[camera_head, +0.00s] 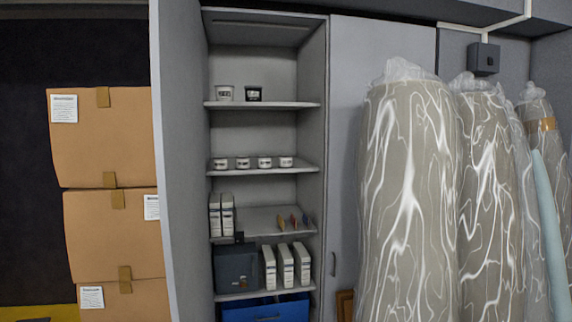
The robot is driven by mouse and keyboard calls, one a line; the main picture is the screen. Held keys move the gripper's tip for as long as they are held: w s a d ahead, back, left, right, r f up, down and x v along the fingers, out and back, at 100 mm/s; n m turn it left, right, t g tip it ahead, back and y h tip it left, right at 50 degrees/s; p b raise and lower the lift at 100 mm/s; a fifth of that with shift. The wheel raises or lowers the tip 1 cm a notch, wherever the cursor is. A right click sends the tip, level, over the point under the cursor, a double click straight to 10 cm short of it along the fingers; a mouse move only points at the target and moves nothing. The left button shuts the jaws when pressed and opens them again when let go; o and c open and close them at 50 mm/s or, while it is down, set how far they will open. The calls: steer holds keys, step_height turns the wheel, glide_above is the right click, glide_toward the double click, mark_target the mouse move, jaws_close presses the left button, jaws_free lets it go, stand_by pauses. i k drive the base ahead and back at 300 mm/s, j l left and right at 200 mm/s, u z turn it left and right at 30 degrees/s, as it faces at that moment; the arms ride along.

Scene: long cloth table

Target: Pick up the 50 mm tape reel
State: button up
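I cannot single out a 50 mm tape reel in this view. Several small white tubs with dark labels (243,163) stand in a row on the shelf above. My gripper is not in view.
White boxes stand at the left of the middle shelf (228,214) and lower down (286,266), beside a dark case (236,268). A blue bin (265,309) is at the bottom. Stacked cartons (105,140) stand left of the open door (180,160); plastic-wrapped rolls (410,190) stand right.

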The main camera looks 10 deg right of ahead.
mark_target(263, 162)
steer(key=i+l, duration=0.15)
steer(key=i, duration=0.65)
steer(key=i+l, duration=0.1)
steer(key=i, duration=0.65)
